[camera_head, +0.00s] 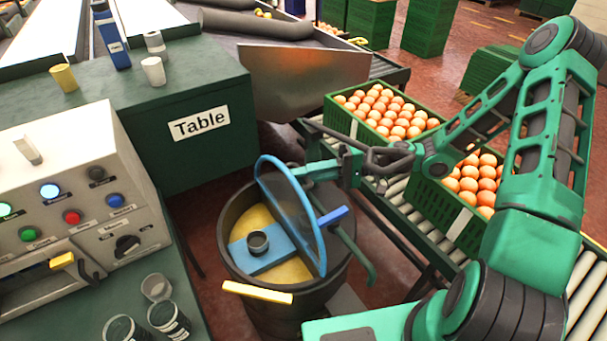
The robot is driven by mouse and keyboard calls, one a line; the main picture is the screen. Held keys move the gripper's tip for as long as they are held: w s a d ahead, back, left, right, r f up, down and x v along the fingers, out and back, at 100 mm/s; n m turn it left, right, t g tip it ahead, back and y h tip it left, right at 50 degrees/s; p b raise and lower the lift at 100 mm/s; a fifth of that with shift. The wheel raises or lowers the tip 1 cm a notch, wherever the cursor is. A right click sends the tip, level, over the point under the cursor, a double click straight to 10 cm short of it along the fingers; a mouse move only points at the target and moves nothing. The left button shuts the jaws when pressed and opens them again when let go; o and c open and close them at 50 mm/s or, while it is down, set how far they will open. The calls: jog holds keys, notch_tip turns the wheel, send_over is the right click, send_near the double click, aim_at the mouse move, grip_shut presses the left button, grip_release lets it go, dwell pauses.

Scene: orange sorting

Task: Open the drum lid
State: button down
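The dark drum (235,278) stands on the floor in the middle, its top uncovered. Its round lid (287,212), clear with a blue rim, stands tilted steeply up over the drum's right part. A blue handle (332,215) sticks out from the lid's right face. Inside the drum is a yellow surface, with a blue block (262,252) and a dark cup (258,242) on it. My gripper (300,173) is at the upper right of the lid, at or very near its rim. Whether the fingers touch the lid or are closed cannot be made out.
A yellow bar (257,292) lies at the drum's front rim. A control panel (75,195) and several cups stand left. A green table (160,130) is behind left. Green crates of oranges (335,117) sit on a roller conveyor (400,205) at right, close beneath my arm.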

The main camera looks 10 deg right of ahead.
jog(key=shift+s+a+r, duration=0.15)
jog(key=shift+s+a, duration=0.15)
jog(key=shift+a, duration=0.4)
jog(key=shift+s+a+r, duration=0.15)
jog(key=shift+s+a, duration=0.1)
jog(key=shift+a, duration=0.4)
jog(key=c, duration=2)
grip_release()
jog(key=shift+c, duration=0.2)
jog(key=shift+d, duration=0.1)
jog(key=d+r, duration=0.1)
jog(key=d, duration=0.9)
jog(key=shift+d, duration=0.3)
jog(key=shift+w, duration=0.1)
